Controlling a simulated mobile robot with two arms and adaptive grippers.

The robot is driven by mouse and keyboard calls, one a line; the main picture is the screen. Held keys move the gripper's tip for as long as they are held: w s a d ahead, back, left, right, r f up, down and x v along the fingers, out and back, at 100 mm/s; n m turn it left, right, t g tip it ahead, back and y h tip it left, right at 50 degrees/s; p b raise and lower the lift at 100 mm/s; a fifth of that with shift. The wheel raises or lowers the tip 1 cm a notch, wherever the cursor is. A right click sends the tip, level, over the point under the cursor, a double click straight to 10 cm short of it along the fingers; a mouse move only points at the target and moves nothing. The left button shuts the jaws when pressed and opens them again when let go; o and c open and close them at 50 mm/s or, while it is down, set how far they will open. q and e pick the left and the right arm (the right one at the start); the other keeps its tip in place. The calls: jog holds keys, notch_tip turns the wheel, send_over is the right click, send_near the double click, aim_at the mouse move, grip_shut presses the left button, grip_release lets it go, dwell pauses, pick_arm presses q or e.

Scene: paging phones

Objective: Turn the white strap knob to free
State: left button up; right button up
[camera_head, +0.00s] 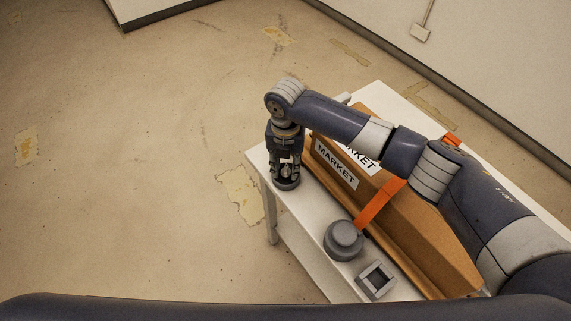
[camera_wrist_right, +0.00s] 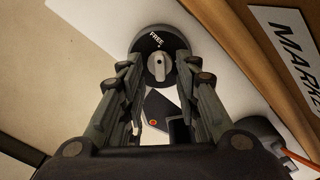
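The white strap knob (camera_wrist_right: 158,67) is a pale bar on a round dark dial (camera_wrist_right: 144,44) marked FREE. The bar stands roughly upright in the right wrist view, with the word FREE beyond its far end. My right gripper (camera_wrist_right: 160,74) is open, one finger on each side of the knob; I cannot tell whether they touch it. My left gripper is not in view.
A long cardboard box labelled MARKET (camera_head: 432,232) lies beside the dial, with an orange strap (camera_head: 379,206) over it. A grey round piece (camera_head: 343,240) and a square grey frame (camera_head: 376,281) stand on the table. The floor (camera_head: 120,150) to the left is clear.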

aim_at(285, 171)
notch_tip(285, 171, up, 12)
dwell(0.4)
jog(key=shift+f, duration=0.1)
dwell(0.4)
